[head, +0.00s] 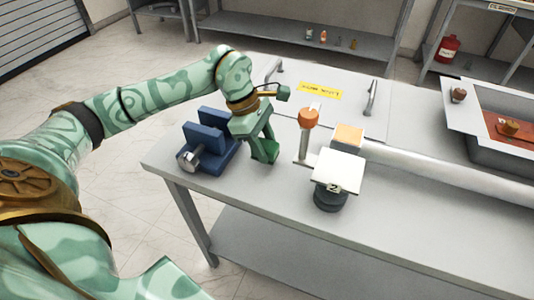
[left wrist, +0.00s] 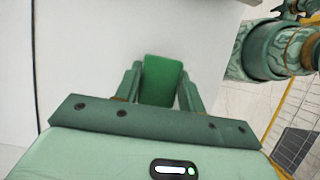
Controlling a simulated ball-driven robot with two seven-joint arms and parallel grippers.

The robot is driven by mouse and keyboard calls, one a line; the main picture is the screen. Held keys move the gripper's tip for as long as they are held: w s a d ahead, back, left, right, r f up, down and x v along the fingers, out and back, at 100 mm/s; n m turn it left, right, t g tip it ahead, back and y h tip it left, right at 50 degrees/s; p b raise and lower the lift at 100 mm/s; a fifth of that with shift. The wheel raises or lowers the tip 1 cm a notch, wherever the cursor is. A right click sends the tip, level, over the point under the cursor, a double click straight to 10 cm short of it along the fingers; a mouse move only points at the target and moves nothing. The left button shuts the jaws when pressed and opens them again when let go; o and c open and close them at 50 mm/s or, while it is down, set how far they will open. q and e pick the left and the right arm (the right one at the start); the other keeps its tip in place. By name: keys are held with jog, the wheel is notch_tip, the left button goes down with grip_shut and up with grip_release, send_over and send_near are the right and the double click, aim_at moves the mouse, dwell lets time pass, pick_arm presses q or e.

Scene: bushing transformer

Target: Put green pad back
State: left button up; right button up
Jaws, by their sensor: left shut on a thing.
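The green pad (left wrist: 162,80) is between the two fingers of my left gripper (left wrist: 160,90) in the left wrist view. In the head view the left gripper (head: 262,150) is shut on the green pad (head: 266,152), just right of the blue vise and above the grey table top. Whether the pad touches the table cannot be told. My right gripper is not in view.
A blue vise (head: 207,138) stands at the table's left end. Right of the pad are a post with an orange cap (head: 308,118), an orange-topped block (head: 348,134) and a white plate marked 2 (head: 338,170) on a dark round base. A grey tray (head: 470,130) is at the far right.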

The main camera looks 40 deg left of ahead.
pick_arm(q)
notch_tip(320, 180, down, 3)
jog(key=shift+s+r+b, duration=0.1)
jog(key=shift+b, duration=0.25)
jog(key=o, duration=0.9)
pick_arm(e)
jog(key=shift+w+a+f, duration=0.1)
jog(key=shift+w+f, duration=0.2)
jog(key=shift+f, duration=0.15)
pick_arm(q)
jog(key=p+v, duration=0.3)
jog(key=v, duration=0.9)
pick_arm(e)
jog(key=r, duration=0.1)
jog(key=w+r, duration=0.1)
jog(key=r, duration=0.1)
